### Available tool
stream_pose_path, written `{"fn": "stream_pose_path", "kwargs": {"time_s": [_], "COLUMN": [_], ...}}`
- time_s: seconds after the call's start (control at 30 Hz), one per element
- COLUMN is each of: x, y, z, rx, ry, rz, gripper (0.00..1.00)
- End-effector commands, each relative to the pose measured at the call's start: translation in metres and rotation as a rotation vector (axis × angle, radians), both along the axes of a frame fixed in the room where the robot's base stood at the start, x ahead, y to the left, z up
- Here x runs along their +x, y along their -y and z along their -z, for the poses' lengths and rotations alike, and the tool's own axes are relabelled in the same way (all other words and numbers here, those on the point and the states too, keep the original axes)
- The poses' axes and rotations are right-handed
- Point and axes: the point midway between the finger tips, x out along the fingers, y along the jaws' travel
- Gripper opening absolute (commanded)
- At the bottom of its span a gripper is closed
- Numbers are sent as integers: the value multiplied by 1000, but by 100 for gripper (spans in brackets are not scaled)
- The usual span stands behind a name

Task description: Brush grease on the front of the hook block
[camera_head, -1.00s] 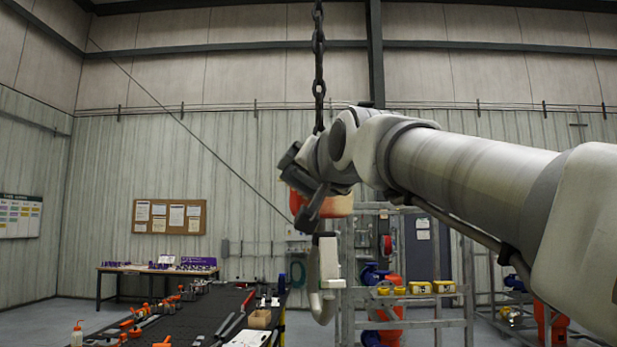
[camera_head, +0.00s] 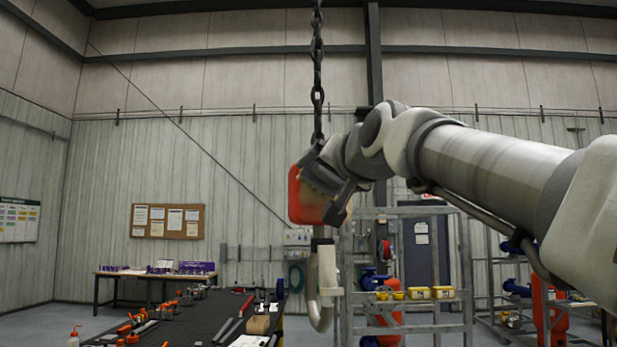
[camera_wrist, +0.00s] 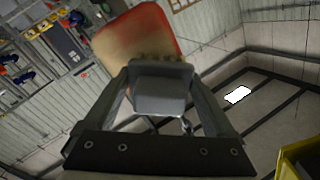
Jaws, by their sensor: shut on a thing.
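The hook block (camera_head: 300,203) is orange-red and hangs from a dark chain (camera_head: 317,75), with a pale hook (camera_head: 321,292) below it. In the wrist view the block (camera_wrist: 137,32) shows a red face with a yellowish-tan patch toward its lower part. My gripper (camera_head: 338,192) is at the right side of the block in the head view and hides part of it. In the wrist view my gripper (camera_wrist: 157,88) is shut on a grey brush block (camera_wrist: 160,92). Its brownish bristle edge (camera_wrist: 158,58) overlaps the block's lower edge; whether they touch, I cannot tell.
A long black bench (camera_head: 205,315) with several tools and bottles stands at lower left. A grey metal rack (camera_head: 403,211) with yellow items (camera_head: 418,293) stands behind the hook. A table (camera_head: 155,275) stands by the back wall. A yellow object (camera_wrist: 300,158) edges into the wrist view.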

Motion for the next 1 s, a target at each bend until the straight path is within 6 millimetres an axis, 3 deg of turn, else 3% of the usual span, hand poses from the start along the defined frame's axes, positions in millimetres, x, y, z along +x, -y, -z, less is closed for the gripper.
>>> {"fn": "stream_pose_path", "kwargs": {"time_s": [1.0], "x": [16], "y": [52], "z": [1], "rx": [0], "ry": [0], "rz": [1], "gripper": [45]}}
